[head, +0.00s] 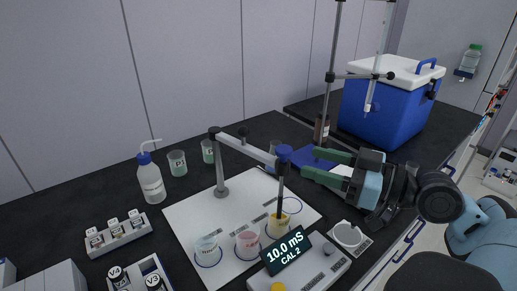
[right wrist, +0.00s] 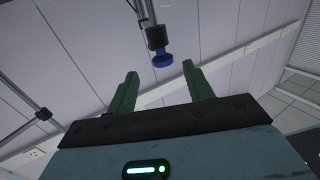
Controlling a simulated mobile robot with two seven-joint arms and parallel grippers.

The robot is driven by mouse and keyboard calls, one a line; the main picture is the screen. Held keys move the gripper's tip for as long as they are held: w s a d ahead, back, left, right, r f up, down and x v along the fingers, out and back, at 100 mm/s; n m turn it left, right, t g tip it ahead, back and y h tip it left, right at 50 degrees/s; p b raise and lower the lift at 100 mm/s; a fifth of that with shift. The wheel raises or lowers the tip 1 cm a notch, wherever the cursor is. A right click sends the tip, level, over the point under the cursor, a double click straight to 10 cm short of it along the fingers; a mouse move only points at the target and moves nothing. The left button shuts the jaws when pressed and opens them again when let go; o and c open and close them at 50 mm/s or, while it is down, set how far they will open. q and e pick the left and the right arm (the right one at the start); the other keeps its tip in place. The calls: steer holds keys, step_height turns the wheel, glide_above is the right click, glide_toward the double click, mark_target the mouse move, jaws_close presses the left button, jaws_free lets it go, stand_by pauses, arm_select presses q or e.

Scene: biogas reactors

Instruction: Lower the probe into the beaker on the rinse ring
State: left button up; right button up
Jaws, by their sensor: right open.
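The probe (head: 281,190) hangs upright from a stand's horizontal arm (head: 249,146), with a blue cap (head: 284,152) on top. Its lower end overlaps the yellow beaker (head: 278,228); I cannot tell whether it is inside. A pink beaker (head: 248,243) and a pale beaker (head: 208,251) stand to the left on blue rings on a white mat (head: 186,221). I cannot tell which is the rinse ring. My right gripper (head: 318,164) is open and empty, right of the cap. In the right wrist view the cap (right wrist: 162,60) shows beyond and between the open fingers (right wrist: 161,88).
A meter (head: 287,251) reads 10.0 mS, CAL 2. A wash bottle (head: 151,180), glass beakers and vial racks (head: 118,234) stand to the left. A blue cooler (head: 385,110), a tall stand (head: 330,72) and a brown bottle (head: 321,128) are behind my right gripper.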

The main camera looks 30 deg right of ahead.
mark_target(285, 149)
steer(key=x, duration=0.2)
steer(key=p+x, duration=0.1)
steer(key=x, duration=0.1)
steer(key=r+p+x, duration=0.1)
steer(key=x, duration=0.2)
steer(key=shift+w+a+f, duration=0.1)
steer(key=shift+w+a, duration=0.05)
steer(key=shift+a, duration=0.05)
stand_by(0.5)
